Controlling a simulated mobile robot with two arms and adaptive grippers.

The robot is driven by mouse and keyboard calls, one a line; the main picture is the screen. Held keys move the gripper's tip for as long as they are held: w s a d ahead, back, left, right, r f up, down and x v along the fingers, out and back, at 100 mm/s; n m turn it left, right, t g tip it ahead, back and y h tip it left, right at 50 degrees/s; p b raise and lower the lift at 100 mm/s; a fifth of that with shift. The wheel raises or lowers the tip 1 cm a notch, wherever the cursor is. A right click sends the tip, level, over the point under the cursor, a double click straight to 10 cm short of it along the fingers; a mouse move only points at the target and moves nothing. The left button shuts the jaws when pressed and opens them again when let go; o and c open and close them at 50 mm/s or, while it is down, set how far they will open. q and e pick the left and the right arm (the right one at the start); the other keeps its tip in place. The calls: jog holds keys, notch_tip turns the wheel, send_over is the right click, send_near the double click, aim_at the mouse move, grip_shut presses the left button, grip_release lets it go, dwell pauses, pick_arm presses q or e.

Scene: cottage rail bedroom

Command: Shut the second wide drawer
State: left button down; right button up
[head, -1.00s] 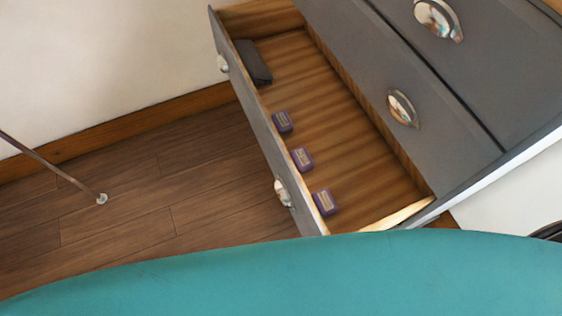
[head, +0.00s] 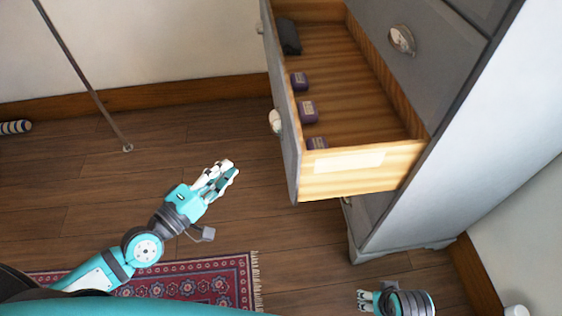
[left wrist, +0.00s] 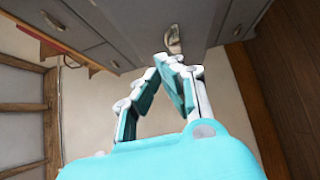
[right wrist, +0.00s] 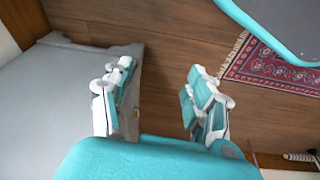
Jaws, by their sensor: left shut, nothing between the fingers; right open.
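The grey wooden dresser (head: 480,130) stands at the right in the head view. One wide drawer (head: 345,188) is pulled far out to the left, its side panel toward me. Its front carries two metal handles, the nearer (head: 275,121) clearly visible. Purple boxes (head: 307,112) and a dark item (head: 288,37) lie inside. My left gripper (head: 231,168) is shut and empty, left of the drawer front and apart from it. In the left wrist view a handle (left wrist: 173,38) shows just beyond its fingertips (left wrist: 170,62). My right gripper (head: 362,300) is low beside the dresser's foot; its fingers (right wrist: 160,72) are open and empty.
A red patterned rug (head: 200,283) lies on the wooden floor at lower left. A thin metal rod (head: 85,78) rises at the left. A white wall and skirting board (head: 478,275) run along the right.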

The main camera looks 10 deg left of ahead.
pick_arm(q)
jog(key=p, duration=0.3)
send_near(283, 127)
jog(key=w+a+r, duration=0.1)
jog(key=w, duration=0.2)
jog(key=shift+w+d+f+p, duration=0.15)
jog(key=shift+d+p, duration=0.15)
jog(key=shift+d, duration=0.6)
jog(key=shift+w+d+p, duration=0.2)
jog(key=shift+d+p, duration=0.05)
jog(key=shift+d, duration=0.65)
pick_arm(e)
jog(key=s+f+g, duration=0.1)
jog(key=s+f, duration=0.3)
jog(key=f, duration=0.8)
jog(key=shift+s+d+f, duration=0.2)
jog(key=shift+s+d, duration=0.05)
jog(key=shift+s, duration=0.05)
pick_arm(q)
jog(key=shift+w, duration=0.1)
